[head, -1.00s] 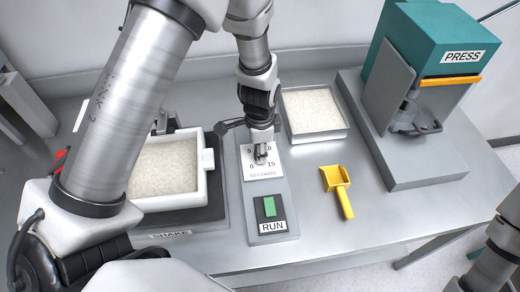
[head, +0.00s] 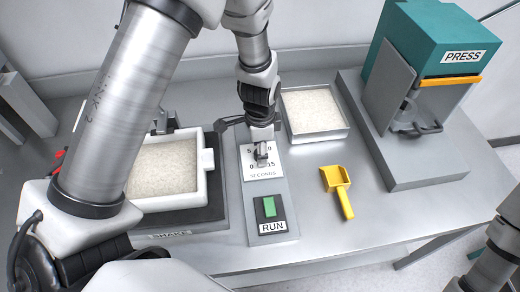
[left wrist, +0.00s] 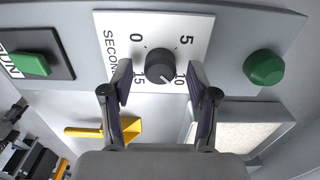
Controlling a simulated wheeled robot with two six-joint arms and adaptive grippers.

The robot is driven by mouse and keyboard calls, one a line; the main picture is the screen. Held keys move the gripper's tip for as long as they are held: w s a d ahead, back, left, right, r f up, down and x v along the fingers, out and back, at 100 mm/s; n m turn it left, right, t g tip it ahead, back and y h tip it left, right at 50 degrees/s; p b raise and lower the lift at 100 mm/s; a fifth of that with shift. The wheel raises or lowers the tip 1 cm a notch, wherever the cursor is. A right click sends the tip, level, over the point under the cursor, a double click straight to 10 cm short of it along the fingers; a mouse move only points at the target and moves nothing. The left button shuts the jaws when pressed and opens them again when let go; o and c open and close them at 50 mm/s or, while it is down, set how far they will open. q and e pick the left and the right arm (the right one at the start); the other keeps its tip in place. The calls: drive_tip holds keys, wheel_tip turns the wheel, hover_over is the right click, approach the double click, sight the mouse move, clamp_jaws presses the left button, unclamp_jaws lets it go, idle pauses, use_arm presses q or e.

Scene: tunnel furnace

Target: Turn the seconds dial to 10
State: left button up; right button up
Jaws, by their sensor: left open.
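The seconds dial (left wrist: 160,66) is a round black knob on a white plate (left wrist: 113,22) marked 0, 5, 10 and 15. In the left wrist view, its light pointer mark faces down and right, toward the 10. My left gripper (left wrist: 159,78) is open, with one finger on each side of the knob and visible gaps between. In the head view, my left gripper (head: 262,152) is over the dial plate (head: 263,174) and hides most of the knob. My right gripper is out of view.
The green RUN button (head: 269,207) is in front of the dial plate. A white tray of pale powder (head: 165,168) is on the left, and another tray (head: 315,113) is behind right. A yellow scoop (head: 337,185) and the teal press (head: 425,55) are to the right.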

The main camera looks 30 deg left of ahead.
use_arm(q)
wheel_tip(320, 180, up, 11)
idle(0.3)
